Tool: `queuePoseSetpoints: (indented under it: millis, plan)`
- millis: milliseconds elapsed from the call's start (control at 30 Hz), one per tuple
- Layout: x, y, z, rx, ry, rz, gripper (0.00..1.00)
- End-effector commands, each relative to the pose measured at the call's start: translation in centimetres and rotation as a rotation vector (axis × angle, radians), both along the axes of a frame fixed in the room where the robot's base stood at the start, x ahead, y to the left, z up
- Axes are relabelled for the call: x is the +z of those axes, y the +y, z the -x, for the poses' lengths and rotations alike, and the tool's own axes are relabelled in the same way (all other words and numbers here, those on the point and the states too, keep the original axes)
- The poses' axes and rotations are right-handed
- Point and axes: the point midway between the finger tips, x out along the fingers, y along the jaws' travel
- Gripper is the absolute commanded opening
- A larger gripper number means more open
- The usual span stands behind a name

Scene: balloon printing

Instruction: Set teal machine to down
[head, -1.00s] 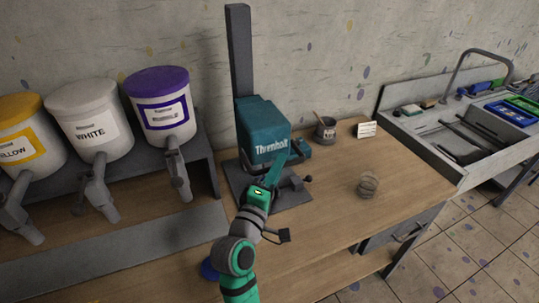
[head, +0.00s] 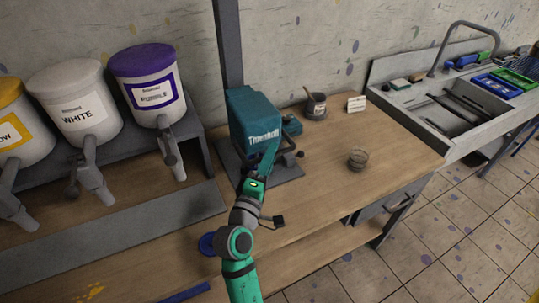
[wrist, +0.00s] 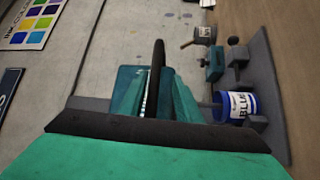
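The teal machine (head: 256,122), marked Threnholt, stands on its dark column at the back of the wooden bench. My gripper (head: 271,155) is at its front right, overlapping its lower part in the head view. In the wrist view the two teal fingers of my gripper (wrist: 155,95) are apart, with a dark upright bar (wrist: 158,65) showing between them. Whether the fingers touch the bar I cannot tell. The machine's teal body (wrist: 126,76) shows behind the fingers, partly hidden. A can labelled BLUE (wrist: 238,106) shows right of the fingers there.
Several paint dispensers, including white (head: 75,105) and purple-lidded (head: 148,85) ones, stand on a rack at left. A brush cup (head: 316,106), a small card (head: 356,104) and a wire-like round object (head: 357,158) are on the bench. A sink (head: 435,110) is at right.

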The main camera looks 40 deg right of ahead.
Motion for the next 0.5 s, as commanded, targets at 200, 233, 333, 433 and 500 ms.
queuePoseSetpoints:
  millis: [200, 233, 333, 433, 500]
  plan:
    - [0.3, -0.1, 0.1, -0.002, -0.005, 0.003, 0.3]
    - [0.3, 0.0, 0.1, -0.002, -0.005, 0.003, 0.3]
    - [0.2, 0.5, 0.3, 0.001, -0.005, 0.003, 0.3]
    - [0.1, 1.5, 1.0, 0.002, -0.005, 0.003, 0.3]
    - [-0.1, 2.5, 1.7, 0.003, -0.004, 0.003, 0.3]
